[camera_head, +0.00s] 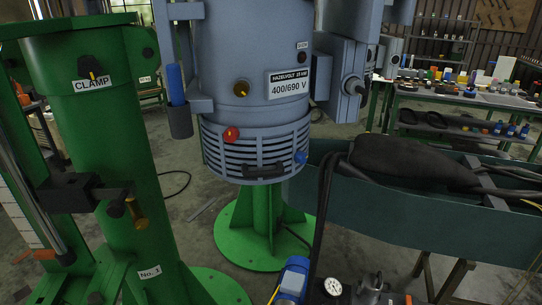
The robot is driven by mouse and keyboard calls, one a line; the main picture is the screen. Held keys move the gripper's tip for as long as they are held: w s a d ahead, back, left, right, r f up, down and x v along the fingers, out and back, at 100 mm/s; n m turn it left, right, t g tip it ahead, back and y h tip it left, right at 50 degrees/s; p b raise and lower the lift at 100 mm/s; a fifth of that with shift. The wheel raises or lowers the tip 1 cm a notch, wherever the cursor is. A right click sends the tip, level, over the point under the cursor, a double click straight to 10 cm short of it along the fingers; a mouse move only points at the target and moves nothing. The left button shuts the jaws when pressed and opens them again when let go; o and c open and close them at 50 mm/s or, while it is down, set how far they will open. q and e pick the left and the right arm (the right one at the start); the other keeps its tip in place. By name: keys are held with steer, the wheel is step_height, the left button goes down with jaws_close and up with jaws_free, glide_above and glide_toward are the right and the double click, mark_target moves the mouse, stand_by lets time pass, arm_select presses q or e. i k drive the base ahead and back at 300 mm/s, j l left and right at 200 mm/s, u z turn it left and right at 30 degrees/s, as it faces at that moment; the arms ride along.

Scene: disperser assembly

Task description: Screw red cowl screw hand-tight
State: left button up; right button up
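The red cowl screw (231,133) is a small red knob at the upper left of the slatted grey cowl (214,152). The cowl wraps the bottom of a blue-grey motor (225,55), which stands over a green pedestal (264,210). A blue screw (300,157) sits at the cowl's right side. A dark handle (263,171) is on the cowl's lower front. How far the red screw is turned in cannot be told. Neither of my grippers shows in the head view.
A green column labelled CLAMP (115,150) stands close on the left. A teal trough (420,225) with dark hoses fills the right. A blue device and gauge (332,286) are at the bottom. A workbench (465,98) with small parts stands at the back right.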

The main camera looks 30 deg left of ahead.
mark_target(231, 134)
steer(key=u, duration=1.25)
